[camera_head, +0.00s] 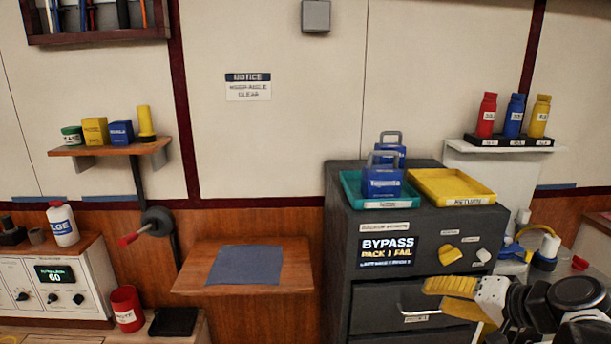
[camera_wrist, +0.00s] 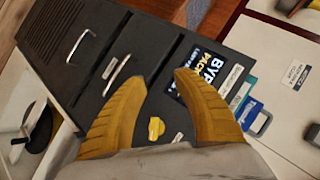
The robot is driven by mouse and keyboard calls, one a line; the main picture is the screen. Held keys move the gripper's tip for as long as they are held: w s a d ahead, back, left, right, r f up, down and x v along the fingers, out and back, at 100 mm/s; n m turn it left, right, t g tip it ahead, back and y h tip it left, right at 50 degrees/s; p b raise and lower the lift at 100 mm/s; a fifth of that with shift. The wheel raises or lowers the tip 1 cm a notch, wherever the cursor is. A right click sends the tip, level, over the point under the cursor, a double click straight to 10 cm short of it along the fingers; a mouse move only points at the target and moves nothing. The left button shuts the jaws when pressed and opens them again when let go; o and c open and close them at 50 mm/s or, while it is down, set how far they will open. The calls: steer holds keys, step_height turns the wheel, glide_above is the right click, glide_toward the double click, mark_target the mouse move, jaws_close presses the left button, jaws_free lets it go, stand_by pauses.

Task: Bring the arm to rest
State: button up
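My gripper (camera_wrist: 160,79) shows two ribbed yellow fingers in the wrist view. Their tips are apart with nothing between them, so it is open and empty. In the head view my gripper (camera_head: 450,296) is at the lower right, in front of the dark cabinet (camera_head: 340,270). The cabinet also fills much of the wrist view (camera_wrist: 110,45). Its "BYPASS PACK 1 FAIL" display (camera_head: 388,252), yellow knob (camera_head: 449,255) and pale knob (camera_head: 483,255) show above a drawer handle (camera_head: 416,315). The fingers partly cover the lower drawer area in the head view.
A teal tray (camera_head: 350,190) with blue handled blocks and an empty yellow tray (camera_head: 453,187) stand on the cabinet. A shelf with red, blue and yellow bottles (camera_head: 515,115) is at right. A wooden ledge with a blue mat (camera_head: 245,265) is clear. A red-tipped lever (camera_head: 130,240) sticks out left.

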steer(key=s+a+f+n+g+h, duration=0.1)
steer(key=s+a+n+h, duration=0.1)
steer(key=s+a, duration=0.3)
steer(key=s+a+f+n+g+h, duration=0.1)
steer(key=s+a+n+h, duration=0.2)
steer(key=s, duration=0.6)
steer(key=shift+s+a+f+n+g, duration=0.3)
steer(key=shift+a+n+g, duration=0.15)
steer(key=shift+a, duration=0.45)
